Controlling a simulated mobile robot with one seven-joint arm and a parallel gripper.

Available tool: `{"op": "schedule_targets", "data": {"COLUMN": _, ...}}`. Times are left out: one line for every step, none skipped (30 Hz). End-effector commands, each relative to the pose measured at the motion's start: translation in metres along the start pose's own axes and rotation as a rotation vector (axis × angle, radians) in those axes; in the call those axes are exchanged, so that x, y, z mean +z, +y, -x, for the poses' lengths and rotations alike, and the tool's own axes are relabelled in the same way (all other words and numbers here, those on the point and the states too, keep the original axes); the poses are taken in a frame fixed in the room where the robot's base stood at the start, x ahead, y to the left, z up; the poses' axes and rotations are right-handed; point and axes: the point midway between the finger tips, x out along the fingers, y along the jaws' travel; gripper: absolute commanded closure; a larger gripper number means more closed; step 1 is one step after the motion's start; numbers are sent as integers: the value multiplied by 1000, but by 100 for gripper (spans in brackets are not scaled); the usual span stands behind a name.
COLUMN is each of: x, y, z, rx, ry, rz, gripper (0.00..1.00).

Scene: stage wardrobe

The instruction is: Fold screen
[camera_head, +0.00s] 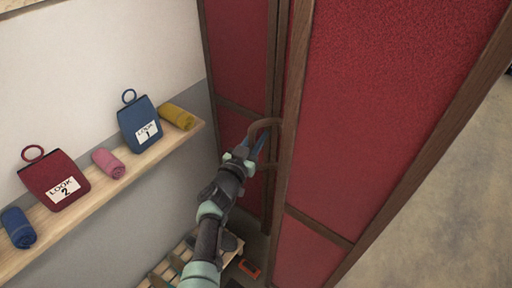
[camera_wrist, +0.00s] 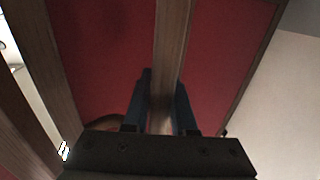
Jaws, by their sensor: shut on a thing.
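The folding screen has red panels in brown wooden frames. Its near panel (camera_head: 385,110) fills the right of the head view, and a further panel (camera_head: 236,50) stands behind to the left, at an angle to it. In the wrist view the gripper fingers (camera_wrist: 161,108) stand on both sides of a brown wooden bar, with red panel (camera_wrist: 100,50) behind. The exact contact is partly hidden.
A wooden shelf (camera_head: 100,196) on the left wall holds a blue bag (camera_head: 139,120), a red bag (camera_head: 52,180) and several rolled cloths. A slatted wooden thing (camera_head: 160,270) and an orange item (camera_head: 249,268) are low beneath my arm. Bare floor (camera_head: 450,200) lies at right.

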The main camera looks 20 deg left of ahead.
Motion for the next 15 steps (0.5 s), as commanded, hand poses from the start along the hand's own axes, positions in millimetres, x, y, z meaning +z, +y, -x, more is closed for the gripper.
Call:
{"op": "schedule_targets", "data": {"x": -1, "y": 12, "z": -7, "rx": 35, "ry": 7, "rz": -6, "gripper": 100}}
{"op": "schedule_targets", "data": {"x": -1, "y": 11, "z": -8, "rx": 37, "ry": 7, "rz": -6, "gripper": 100}}
{"op": "schedule_targets", "data": {"x": -1, "y": 11, "z": -9, "rx": 40, "ry": 6, "rz": -5, "gripper": 100}}
{"op": "schedule_targets", "data": {"x": -1, "y": 11, "z": -10, "rx": 42, "ry": 6, "rz": -5, "gripper": 100}}
{"op": "schedule_targets", "data": {"x": -2, "y": 10, "z": -10, "rx": 44, "ry": 6, "rz": -5, "gripper": 100}}
{"op": "schedule_targets", "data": {"x": -2, "y": 10, "z": -11, "rx": 46, "ry": 6, "rz": -5, "gripper": 100}}
{"op": "schedule_targets", "data": {"x": -2, "y": 10, "z": -11, "rx": 47, "ry": 7, "rz": -4, "gripper": 100}}
{"op": "schedule_targets", "data": {"x": -2, "y": 10, "z": -12, "rx": 48, "ry": 7, "rz": -4, "gripper": 100}}
{"op": "schedule_targets", "data": {"x": -2, "y": 10, "z": -12, "rx": 49, "ry": 7, "rz": -4, "gripper": 100}}
{"op": "schedule_targets", "data": {"x": -2, "y": 10, "z": -12, "rx": 50, "ry": 7, "rz": -4, "gripper": 100}}
{"op": "schedule_targets", "data": {"x": -2, "y": 10, "z": -12, "rx": 50, "ry": 7, "rz": -4, "gripper": 100}}
{"op": "schedule_targets", "data": {"x": -2, "y": 10, "z": -12, "rx": 51, "ry": 7, "rz": -4, "gripper": 100}}
{"op": "schedule_targets", "data": {"x": -2, "y": 10, "z": -12, "rx": 51, "ry": 7, "rz": -4, "gripper": 100}}
{"op": "schedule_targets", "data": {"x": -2, "y": 10, "z": -12, "rx": 51, "ry": 7, "rz": -4, "gripper": 100}}
{"op": "schedule_targets", "data": {"x": -2, "y": 10, "z": -12, "rx": 51, "ry": 7, "rz": -4, "gripper": 100}}
